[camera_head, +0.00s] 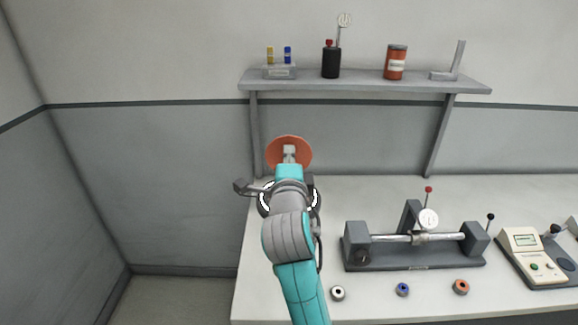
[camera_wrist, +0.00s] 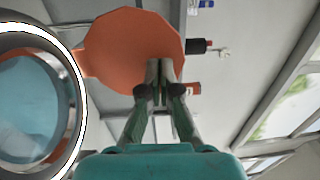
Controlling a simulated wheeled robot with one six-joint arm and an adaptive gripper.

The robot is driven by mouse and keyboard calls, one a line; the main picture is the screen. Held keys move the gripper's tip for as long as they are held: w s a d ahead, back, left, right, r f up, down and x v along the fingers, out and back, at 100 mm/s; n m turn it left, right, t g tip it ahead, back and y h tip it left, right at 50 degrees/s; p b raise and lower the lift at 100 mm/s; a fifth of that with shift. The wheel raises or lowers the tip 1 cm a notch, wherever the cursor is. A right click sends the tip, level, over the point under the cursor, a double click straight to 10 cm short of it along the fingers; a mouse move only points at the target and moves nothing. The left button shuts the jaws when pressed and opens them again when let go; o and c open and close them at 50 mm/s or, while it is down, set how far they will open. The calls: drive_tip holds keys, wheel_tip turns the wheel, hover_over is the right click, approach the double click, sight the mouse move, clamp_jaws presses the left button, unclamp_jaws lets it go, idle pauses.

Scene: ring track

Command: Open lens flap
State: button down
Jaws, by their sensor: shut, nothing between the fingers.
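The lens flap is a flat orange disc (camera_head: 275,152) standing up behind my gripper in the head view. In the wrist view the flap (camera_wrist: 118,45) fills the upper middle, and its tab meets the ring's edge at left. The magnifier lens (camera_wrist: 28,105) shows blue glass inside a glowing white ring, not covered by the flap. In the head view my arm hides most of the ring (camera_head: 265,198). My gripper (camera_head: 289,152) is shut and empty. Its fingertips (camera_wrist: 160,65) overlap the flap's lower right part; I cannot tell whether they touch it.
The workbench (camera_head: 330,192) carries a grey bench gauge (camera_head: 415,255), several small rings and a beige meter (camera_head: 530,255) to the right. A wall shelf (camera_head: 365,84) with small items hangs above. Open floor lies left of the bench.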

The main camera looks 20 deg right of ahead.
drive_tip(key=shift+w+d, duration=0.15)
drive_tip(key=shift+w, duration=0.25)
